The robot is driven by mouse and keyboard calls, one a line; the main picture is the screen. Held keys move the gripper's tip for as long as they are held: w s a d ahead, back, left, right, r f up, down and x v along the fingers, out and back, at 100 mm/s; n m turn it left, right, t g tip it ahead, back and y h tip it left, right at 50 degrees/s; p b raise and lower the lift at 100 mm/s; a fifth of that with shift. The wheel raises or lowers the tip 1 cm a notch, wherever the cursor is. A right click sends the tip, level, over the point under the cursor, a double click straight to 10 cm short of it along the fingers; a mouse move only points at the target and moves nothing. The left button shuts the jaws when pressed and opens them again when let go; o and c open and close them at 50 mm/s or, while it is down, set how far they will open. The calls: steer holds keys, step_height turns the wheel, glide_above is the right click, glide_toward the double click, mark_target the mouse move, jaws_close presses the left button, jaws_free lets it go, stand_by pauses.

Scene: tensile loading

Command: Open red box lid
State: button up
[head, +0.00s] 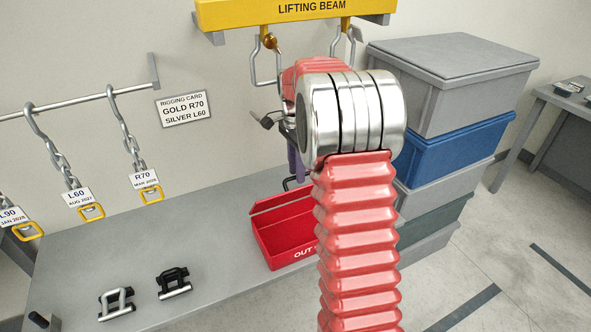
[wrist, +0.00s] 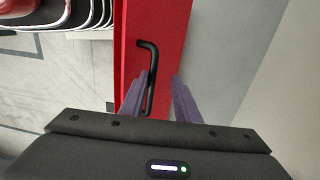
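The red box (head: 288,236) stands on the grey bench, with part of the text "OUT" on its front. Its inside shows, and its lid (head: 282,201) appears raised at the back edge; my arm hides the right side. In the wrist view, a red panel of the box (wrist: 171,30) carries a black bar handle (wrist: 148,47). My gripper (wrist: 158,84) is open, its two purple fingers apart. The handle's lower part lies between them, close to the left finger; I cannot tell whether they touch. In the head view, a purple finger shows just above the box, largely hidden behind my arm.
A silver shackle (head: 116,303) and a black shackle (head: 174,282) lie on the bench (head: 215,235). Tagged chains (head: 128,145) hang from a rail at left. A yellow lifting beam (head: 300,10) with hooks hangs above. Stacked crates (head: 455,85) stand at right.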

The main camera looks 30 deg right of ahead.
steer(key=shift+r, duration=0.1)
step_height(320, 180, up, 8)
steer(key=shift+w, duration=0.3)
stand_by(0.4)
stand_by(0.5)
